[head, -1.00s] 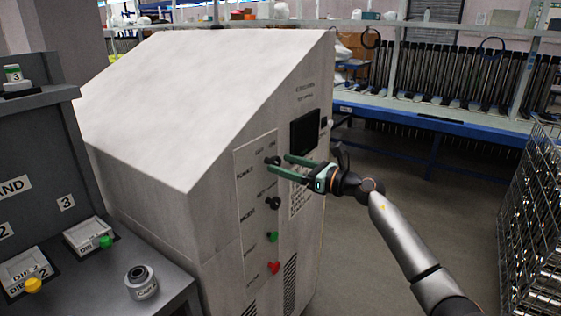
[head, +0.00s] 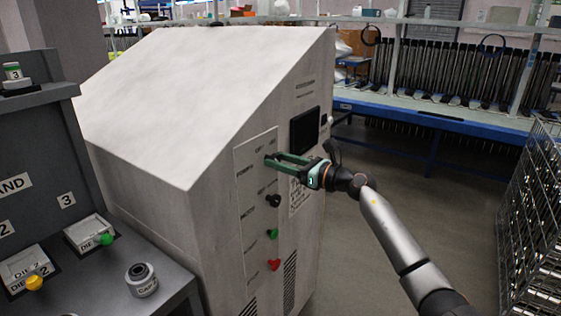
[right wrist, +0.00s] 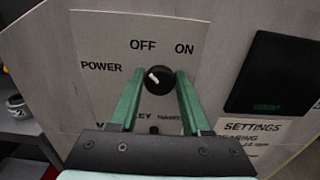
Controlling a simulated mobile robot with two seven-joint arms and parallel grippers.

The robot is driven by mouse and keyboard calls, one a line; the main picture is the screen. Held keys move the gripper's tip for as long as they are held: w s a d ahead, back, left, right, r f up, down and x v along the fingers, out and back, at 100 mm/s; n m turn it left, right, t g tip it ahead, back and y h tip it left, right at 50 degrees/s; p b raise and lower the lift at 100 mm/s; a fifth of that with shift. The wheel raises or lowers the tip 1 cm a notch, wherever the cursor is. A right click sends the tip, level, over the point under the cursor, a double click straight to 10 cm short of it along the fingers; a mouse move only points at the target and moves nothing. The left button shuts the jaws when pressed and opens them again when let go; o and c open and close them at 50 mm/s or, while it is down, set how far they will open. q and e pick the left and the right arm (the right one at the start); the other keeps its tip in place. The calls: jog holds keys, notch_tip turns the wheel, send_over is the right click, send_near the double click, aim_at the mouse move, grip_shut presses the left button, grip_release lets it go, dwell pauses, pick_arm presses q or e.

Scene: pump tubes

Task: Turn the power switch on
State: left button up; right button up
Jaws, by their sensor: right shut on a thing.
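The power switch (right wrist: 159,81) is a black round knob with a white mark, on a pale panel labelled POWER, OFF and ON. In the right wrist view its white mark tilts up and to the left, toward OFF. My right gripper (right wrist: 158,84) has its two green fingers on either side of the knob, shut on it. In the head view my right gripper (head: 269,158) reaches the upper part of the cabinet's front, and its fingers mostly hide the knob. My left gripper is not in view.
The white cabinet (head: 190,90) carries a second black knob (head: 273,200), a green button (head: 272,234) and a red button (head: 274,265) below. A dark screen (head: 305,130) sits beside the panel. A grey stand (head: 165,290) is at left and a wire rack (head: 530,220) at right.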

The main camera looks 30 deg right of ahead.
grip_shut()
